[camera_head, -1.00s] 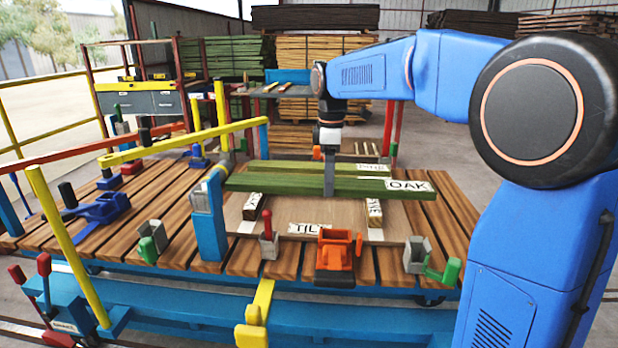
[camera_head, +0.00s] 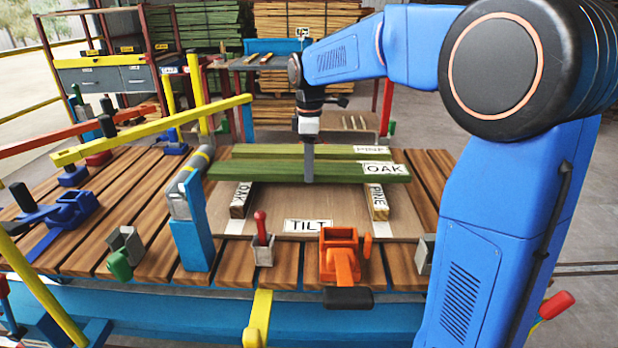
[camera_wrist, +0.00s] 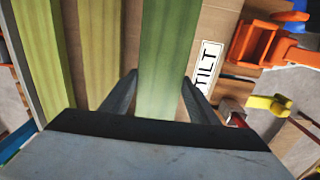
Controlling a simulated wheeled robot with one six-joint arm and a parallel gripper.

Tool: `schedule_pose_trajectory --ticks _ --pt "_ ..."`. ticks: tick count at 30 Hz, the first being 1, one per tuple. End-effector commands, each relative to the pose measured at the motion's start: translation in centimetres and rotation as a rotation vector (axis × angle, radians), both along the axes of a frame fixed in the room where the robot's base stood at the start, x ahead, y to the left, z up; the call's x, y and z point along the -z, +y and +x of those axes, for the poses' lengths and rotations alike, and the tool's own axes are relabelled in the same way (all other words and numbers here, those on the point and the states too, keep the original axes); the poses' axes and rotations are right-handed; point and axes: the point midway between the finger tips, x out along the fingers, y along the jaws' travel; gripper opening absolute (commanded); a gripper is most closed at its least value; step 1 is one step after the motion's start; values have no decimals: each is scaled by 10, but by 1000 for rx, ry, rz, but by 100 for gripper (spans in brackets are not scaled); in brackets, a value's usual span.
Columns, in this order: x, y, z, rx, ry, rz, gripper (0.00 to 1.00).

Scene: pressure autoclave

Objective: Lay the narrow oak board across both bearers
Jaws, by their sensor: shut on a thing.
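My gripper (camera_head: 309,180) is shut on the narrow green board labelled OAK (camera_head: 250,172); in the wrist view this board (camera_wrist: 168,50) stands between the two fingers. The board runs left to right over the far part of both bearers. The left bearer (camera_head: 239,207) and the right bearer (camera_head: 378,208), labelled PINE, are short wooden blocks on the brown panel. Their far ends are hidden by the board; I cannot tell whether it touches them. A green board labelled PINE (camera_head: 270,149) lies just behind, parallel; it also shows in the wrist view (camera_wrist: 100,45).
The brown panel (camera_head: 330,207) bears a TILT label and sits on a slatted deck. An orange clamp (camera_head: 338,243) and a red-handled lever (camera_head: 261,235) stand at its front. A blue post (camera_head: 190,235) and yellow bar (camera_head: 150,132) stand left.

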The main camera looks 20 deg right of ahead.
Motion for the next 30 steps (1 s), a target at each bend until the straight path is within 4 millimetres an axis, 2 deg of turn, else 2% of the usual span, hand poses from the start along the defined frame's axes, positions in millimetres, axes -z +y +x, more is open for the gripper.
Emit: schedule_pose_trajectory --ticks 8,16,29,30 --pt "15 0 0 0 -1 0 8" --pt "44 0 0 0 -2 0 8" --pt "49 0 0 0 -3 0 8" --pt "49 0 0 0 -2 0 59"
